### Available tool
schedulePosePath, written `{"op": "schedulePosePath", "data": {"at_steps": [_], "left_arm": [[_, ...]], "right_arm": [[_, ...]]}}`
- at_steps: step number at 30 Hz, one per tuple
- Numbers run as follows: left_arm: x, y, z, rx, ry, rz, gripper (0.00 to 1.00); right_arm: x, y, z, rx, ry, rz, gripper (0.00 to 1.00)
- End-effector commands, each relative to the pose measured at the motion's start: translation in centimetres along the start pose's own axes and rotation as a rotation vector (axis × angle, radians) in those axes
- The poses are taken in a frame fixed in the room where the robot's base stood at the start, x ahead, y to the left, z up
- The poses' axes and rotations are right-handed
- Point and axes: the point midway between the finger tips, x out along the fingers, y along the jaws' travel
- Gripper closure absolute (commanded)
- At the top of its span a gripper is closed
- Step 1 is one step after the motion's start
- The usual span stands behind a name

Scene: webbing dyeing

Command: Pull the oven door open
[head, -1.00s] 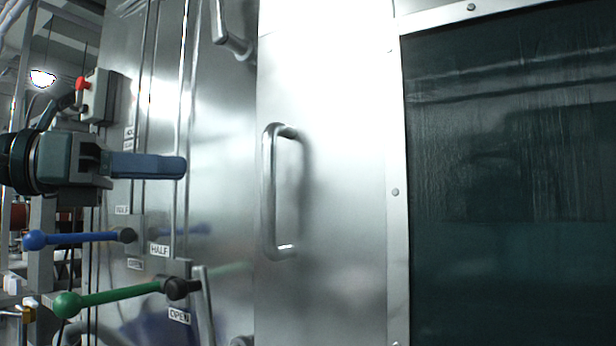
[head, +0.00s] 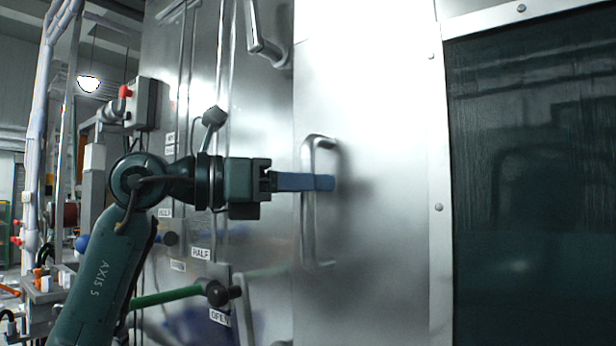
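The oven door (head: 375,250) is a brushed steel panel with a dark window (head: 530,180) on its right. Its vertical bar handle (head: 308,228) stands near the door's left edge. My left gripper (head: 325,182) reaches in from the left, with its blue fingers level across the upper part of the handle. The fingers overlap the bar in this view, and their tips lie just right of it. The fingers are seen edge-on, so I cannot tell whether they are closed on the bar. The door looks shut. My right gripper is not in view.
Left of the door, a lever with a green grip (head: 168,297) sticks out below my arm. A blue knob (head: 82,243) shows behind my arm. A grey box with a red button (head: 125,91) is at upper left. Another metal handle (head: 262,35) is above.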

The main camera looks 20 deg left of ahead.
Motion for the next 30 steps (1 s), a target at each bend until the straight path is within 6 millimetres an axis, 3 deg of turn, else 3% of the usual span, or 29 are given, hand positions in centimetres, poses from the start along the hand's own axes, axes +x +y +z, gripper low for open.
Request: {"op": "schedulePosePath", "data": {"at_steps": [10, 23, 30], "left_arm": [[0.46, 0.0, -0.04, 0.0, 0.0, 0.0, 0.63], [0.42, 0.0, -0.02, 0.0, 0.0, 0.0, 0.98], [0.41, 0.0, -0.02, 0.0, 0.0, 0.0, 1.0]], "right_arm": [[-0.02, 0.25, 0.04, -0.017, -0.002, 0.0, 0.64], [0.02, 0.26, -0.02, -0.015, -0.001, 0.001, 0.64], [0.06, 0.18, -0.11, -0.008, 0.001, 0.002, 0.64]]}}
